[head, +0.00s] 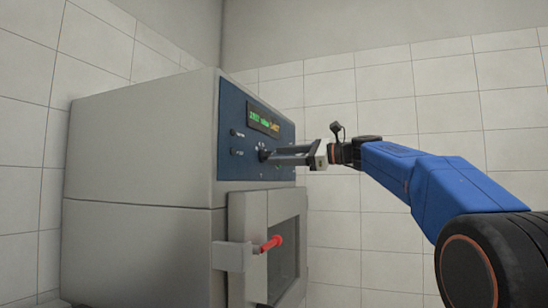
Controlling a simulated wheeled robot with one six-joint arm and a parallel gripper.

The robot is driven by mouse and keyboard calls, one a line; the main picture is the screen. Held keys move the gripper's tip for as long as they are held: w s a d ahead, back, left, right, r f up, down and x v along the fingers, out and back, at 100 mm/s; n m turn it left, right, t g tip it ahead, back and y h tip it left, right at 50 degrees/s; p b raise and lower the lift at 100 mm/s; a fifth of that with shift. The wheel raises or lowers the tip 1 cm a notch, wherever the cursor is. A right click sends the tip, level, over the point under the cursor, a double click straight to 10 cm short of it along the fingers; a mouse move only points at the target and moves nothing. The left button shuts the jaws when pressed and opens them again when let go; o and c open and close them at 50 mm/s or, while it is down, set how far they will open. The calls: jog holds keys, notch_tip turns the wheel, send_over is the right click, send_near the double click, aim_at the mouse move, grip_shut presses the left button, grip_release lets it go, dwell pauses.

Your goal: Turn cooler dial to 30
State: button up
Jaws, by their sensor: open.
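A grey deck oven (140,150) stands at the left with a dark blue control panel (232,112) on its upper front. A dark dial (263,155) sits on the panel below a lit display (263,119). My gripper (270,155) reaches in from the right with its fingers pointing at the panel. The fingertips are at the dial, and it looks to be between or just in front of them; I cannot tell whether they touch it. The gripper is open. The dial's marks and setting are too small to read.
Below the panel is an oven door with a window (284,262) and a red handle (271,244) that sticks out under my gripper. Small buttons (237,134) sit left of the dial. White tiled walls (370,95) stand behind. The space right of the oven is free.

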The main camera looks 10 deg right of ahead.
aim_at(266, 156)
jog(key=shift+x, duration=1.4)
jog(key=c, duration=1.1)
jog(key=shift+o, duration=0.3)
